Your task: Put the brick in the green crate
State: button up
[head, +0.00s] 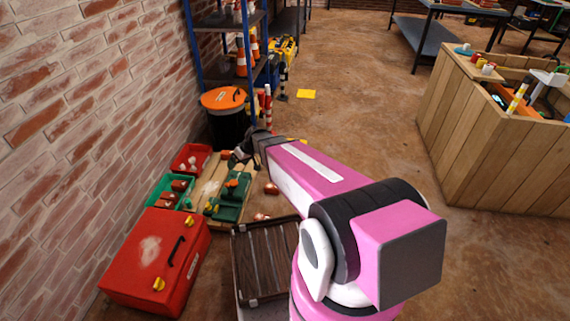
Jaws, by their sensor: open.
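The green crate (155,190) stands on the floor near the brick wall at lower left, with a few reddish-brown pieces that look like bricks inside. My gripper (236,158) is small and dark at the far end of my pink arm, low over the wooden board. It is open. A small reddish piece (225,154), perhaps a brick, lies just left of the fingertips; I cannot tell whether they touch. Other reddish-brown pieces lie on the floor right of the board, one at its edge (271,188) and one nearer me (261,216). My arm hides some floor.
A red crate (181,165) with pale pieces is behind the green one; a red case (150,265) is in front. A green tool or tray (230,208) lies on the board. A black bin with orange lid (223,98) and shelving stand behind. Open floor lies right.

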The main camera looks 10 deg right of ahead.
jog(key=s+d+r+m+h, duration=0.3)
jog(key=s+d+r, duration=0.3)
jog(key=s+d, duration=0.3)
jog(key=s+d+r+m+g+h, duration=0.1)
jog(key=s+d+r+m+h, duration=0.2)
jog(key=s+d+r, duration=0.3)
jog(key=s+d+m, duration=0.1)
jog(key=s+d, duration=0.2)
